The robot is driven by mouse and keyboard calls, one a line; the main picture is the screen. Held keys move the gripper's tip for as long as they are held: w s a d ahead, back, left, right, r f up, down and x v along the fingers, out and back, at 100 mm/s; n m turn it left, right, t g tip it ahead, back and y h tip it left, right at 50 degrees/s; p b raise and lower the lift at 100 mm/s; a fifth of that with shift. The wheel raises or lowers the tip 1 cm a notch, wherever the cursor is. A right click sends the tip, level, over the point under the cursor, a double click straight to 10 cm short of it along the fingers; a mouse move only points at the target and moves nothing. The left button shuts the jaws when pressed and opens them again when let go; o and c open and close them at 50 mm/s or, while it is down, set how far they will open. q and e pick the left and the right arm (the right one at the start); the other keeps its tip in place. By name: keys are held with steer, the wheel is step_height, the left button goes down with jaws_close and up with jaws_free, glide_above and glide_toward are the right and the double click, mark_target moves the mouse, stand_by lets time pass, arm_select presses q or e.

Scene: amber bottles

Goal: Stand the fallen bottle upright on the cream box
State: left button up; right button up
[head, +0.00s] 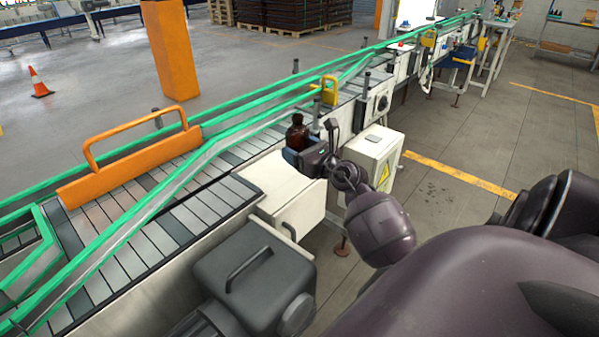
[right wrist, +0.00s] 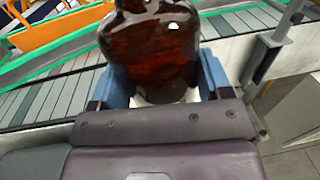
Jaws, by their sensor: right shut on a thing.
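The amber bottle (head: 297,133) is upright in the head view, beside the conveyor and near the far end of the cream box (head: 283,178). My right gripper (head: 303,154) is shut on it. In the right wrist view the brown glass bottle (right wrist: 150,45) fills the space between the blue fingers of the gripper (right wrist: 158,85), and its top is cut off by the frame. A pale surface shows below it. The gripper hides the bottle's base in the head view, so I cannot tell whether it touches the box. My left gripper is not in view.
The conveyor (head: 200,205) with green rails runs alongside the box, with an orange handled guard (head: 130,170) over it. A grey motor housing (head: 252,275) stands in front. A white electrical cabinet (head: 372,152) stands right of the gripper. Floor is open at the right.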

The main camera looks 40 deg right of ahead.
mark_target(300, 182)
step_height(300, 182, down, 3)
steer(key=shift+r+b, duration=0.1)
steer(key=shift+b, duration=0.25)
step_height(300, 182, down, 4)
steer(key=shift+b, duration=0.9)
steer(key=shift+f, duration=0.2)
steer(key=shift+r, duration=0.1)
steer(key=o, duration=0.8)
steer(key=shift+o, duration=0.9)
